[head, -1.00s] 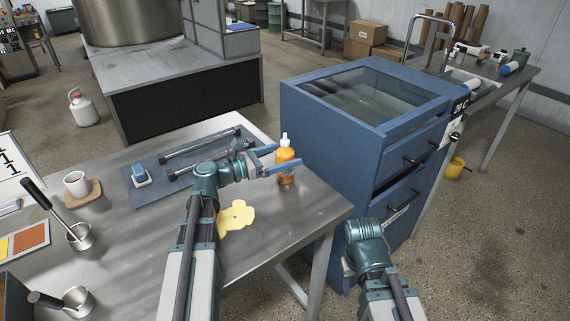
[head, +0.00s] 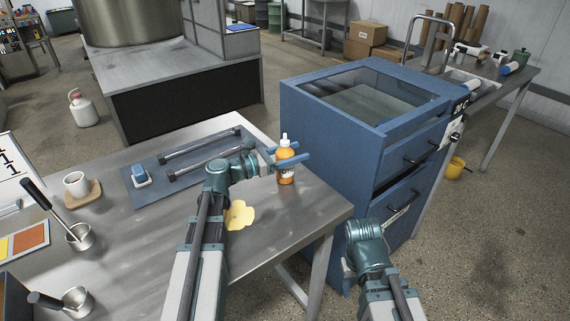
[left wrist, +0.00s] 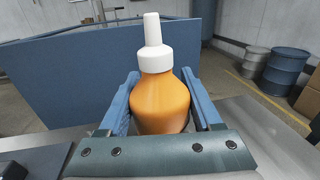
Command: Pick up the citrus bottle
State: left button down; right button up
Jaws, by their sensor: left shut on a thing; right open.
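The citrus bottle (head: 286,174) is orange with a white cap and nozzle and stands upright near the right end of the metal table (head: 300,220). My left gripper (head: 290,159) is shut on it, with a blue finger on each side. In the left wrist view the bottle (left wrist: 160,103) sits between the two fingers, and its lower part is hidden by the gripper body. My right gripper (head: 348,270) is low at the right of the table, largely hidden behind its own arm; it is away from the bottle.
A blue cabinet (head: 330,140) with a glass top stands just right of the bottle. A yellow spill (head: 240,215) lies on the table beside my left arm. A grey tray (head: 150,190) with bars, a mug (head: 76,184) and metal cups (head: 80,237) are further left.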

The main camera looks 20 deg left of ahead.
pick_arm(q)
jog(key=shift+r, duration=0.1)
notch_tip(320, 180, up, 10)
jog(key=p, duration=1)
